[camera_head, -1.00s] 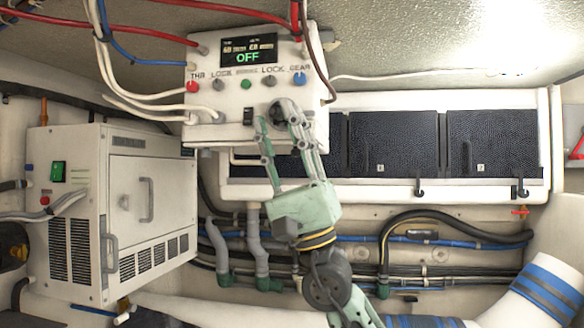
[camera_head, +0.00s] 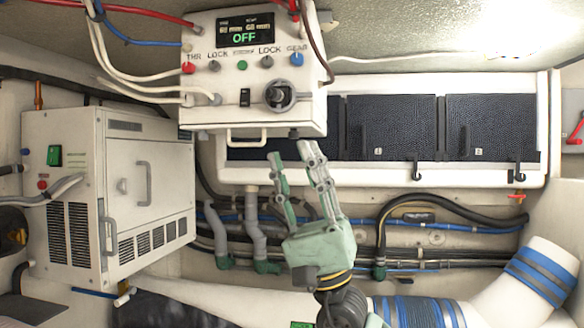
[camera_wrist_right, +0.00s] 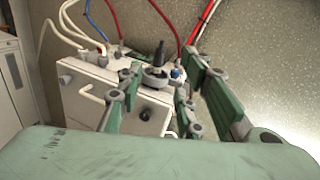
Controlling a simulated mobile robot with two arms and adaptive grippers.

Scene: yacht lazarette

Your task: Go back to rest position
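My right gripper (camera_head: 293,150) is in the middle of the head view, pointing up, below the control box (camera_head: 222,112). Its two green-grey fingers are apart with nothing between them. The box has a display reading OFF, several coloured buttons and a dark round knob (camera_head: 279,96) on its front, now clear of the fingers. In the right wrist view the open fingers show in front of the box, with the knob (camera_wrist_right: 155,76) seen between them beyond. My left gripper is not in view.
A white cabinet (camera_head: 120,190) with a green switch stands at left. A white rack with dark panels (camera_head: 391,127) spans the wall behind. Pipes and hoses (camera_head: 440,222) run below it. Red, white and blue cables (camera_head: 110,60) hang by the box. A striped duct (camera_head: 540,280) is at lower right.

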